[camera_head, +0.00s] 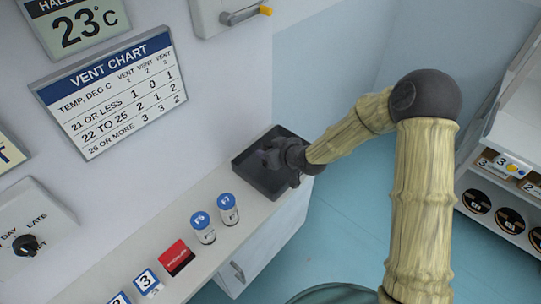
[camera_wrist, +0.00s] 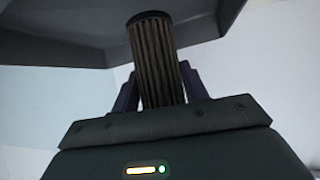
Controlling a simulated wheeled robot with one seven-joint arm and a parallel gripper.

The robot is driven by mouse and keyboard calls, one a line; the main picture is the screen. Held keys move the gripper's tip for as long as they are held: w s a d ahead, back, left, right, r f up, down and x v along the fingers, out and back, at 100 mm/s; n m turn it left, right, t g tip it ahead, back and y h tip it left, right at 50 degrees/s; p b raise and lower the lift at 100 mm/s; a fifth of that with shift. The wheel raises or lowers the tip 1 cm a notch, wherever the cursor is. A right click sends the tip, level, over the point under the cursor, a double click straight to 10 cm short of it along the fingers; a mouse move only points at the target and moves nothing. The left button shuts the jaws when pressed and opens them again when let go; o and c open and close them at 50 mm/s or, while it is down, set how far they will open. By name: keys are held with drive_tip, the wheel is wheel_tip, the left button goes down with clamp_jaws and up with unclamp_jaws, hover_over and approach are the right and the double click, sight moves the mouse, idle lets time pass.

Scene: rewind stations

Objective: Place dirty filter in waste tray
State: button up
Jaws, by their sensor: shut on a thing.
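The dirty filter (camera_wrist: 157,55) is a dark, brownish pleated cylinder with a black end cap, seen in the wrist view. My gripper (camera_wrist: 160,88) is shut on it, with one finger on each side. The waste tray (camera_head: 245,172) is a dark, square, shallow tray at the far right end of the counter in the head view. My gripper (camera_head: 278,157) is over the tray's right part there. The tray (camera_wrist: 60,48) also fills the top of the wrist view, behind the filter's capped end. I cannot tell whether the filter touches the tray. In the head view my gripper largely hides the filter.
On the counter (camera_head: 130,262), left of the tray, stand two blue-capped jars (camera_head: 203,226) (camera_head: 228,209), a red box (camera_head: 177,257) and small numbered blocks (camera_head: 146,281). A wall with a vent chart (camera_head: 112,95) rises behind. Shelves (camera_head: 500,205) stand at the right.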

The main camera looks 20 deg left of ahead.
drive_tip(key=shift+f, duration=1.45)
drive_tip(key=shift+f, duration=0.2)
drive_tip(key=o, duration=1)
drive_tip(key=shift+r, duration=0.1)
drive_tip(key=shift+o, duration=0.2)
drive_tip(key=shift+r, duration=0.15)
drive_tip(key=v, duration=1.2)
drive_tip(key=shift+b, duration=0.35)
